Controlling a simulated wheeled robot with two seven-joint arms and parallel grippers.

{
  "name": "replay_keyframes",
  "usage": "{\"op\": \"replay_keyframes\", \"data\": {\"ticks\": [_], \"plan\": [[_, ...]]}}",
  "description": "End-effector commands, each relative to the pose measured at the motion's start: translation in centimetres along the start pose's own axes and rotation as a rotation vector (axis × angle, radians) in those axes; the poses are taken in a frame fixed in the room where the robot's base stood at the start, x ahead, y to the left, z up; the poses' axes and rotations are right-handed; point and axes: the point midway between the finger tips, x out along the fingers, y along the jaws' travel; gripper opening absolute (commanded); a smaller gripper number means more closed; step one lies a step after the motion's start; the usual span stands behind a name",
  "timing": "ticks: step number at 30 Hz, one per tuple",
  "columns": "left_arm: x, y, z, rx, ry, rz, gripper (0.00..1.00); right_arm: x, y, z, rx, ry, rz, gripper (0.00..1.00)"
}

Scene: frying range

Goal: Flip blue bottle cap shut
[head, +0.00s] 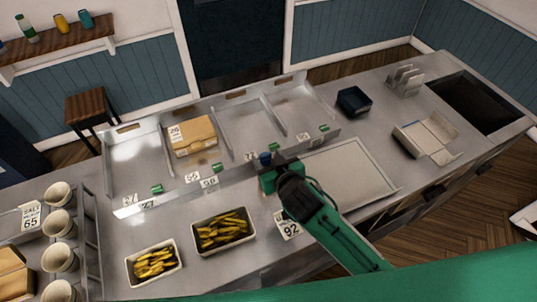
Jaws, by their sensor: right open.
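A small blue object (265,158) shows just beyond the tip of my right gripper (268,172), at the front edge of the metal divided tray. It may be the blue bottle or its cap, but it is too small to tell whether the cap is open or shut. My right gripper is open and is right beside it, partly hiding it; I cannot tell if they touch. A blue can-like item (86,19) stands on the wall shelf at the upper left. My left gripper is not in view.
A cardboard box (192,136) sits in the divided tray (130,160). Several green items lie along its front edge. Two tubs of fries (153,263) (223,231) stand in front. A flat tray (350,172) lies to the right, with a dark box (354,101) behind it.

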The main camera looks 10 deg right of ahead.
Motion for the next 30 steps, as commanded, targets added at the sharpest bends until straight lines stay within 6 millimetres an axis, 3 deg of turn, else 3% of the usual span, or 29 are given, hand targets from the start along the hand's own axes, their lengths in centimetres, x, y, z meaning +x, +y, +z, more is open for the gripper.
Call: {"op": "replay_keyframes", "data": {"ticks": [12, 13, 20, 25, 30], "plan": [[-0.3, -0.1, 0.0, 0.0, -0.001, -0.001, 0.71, 0.8, 0.0, 0.0, 0.0, 0.001, 0.0, 0.54], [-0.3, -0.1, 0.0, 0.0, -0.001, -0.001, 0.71, 0.8, 0.0, 0.0, 0.0, 0.001, 0.0, 0.52], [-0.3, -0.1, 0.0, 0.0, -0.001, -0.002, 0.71, 0.8, 0.0, 0.0, 0.0, 0.0, 0.0, 0.09], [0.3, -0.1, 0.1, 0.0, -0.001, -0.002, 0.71, 0.9, 0.0, 0.3, 0.001, 0.012, -0.001, 0.09], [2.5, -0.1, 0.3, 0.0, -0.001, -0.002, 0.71, 1.1, -0.1, 1.0, 0.003, 0.072, -0.002, 0.09]]}}
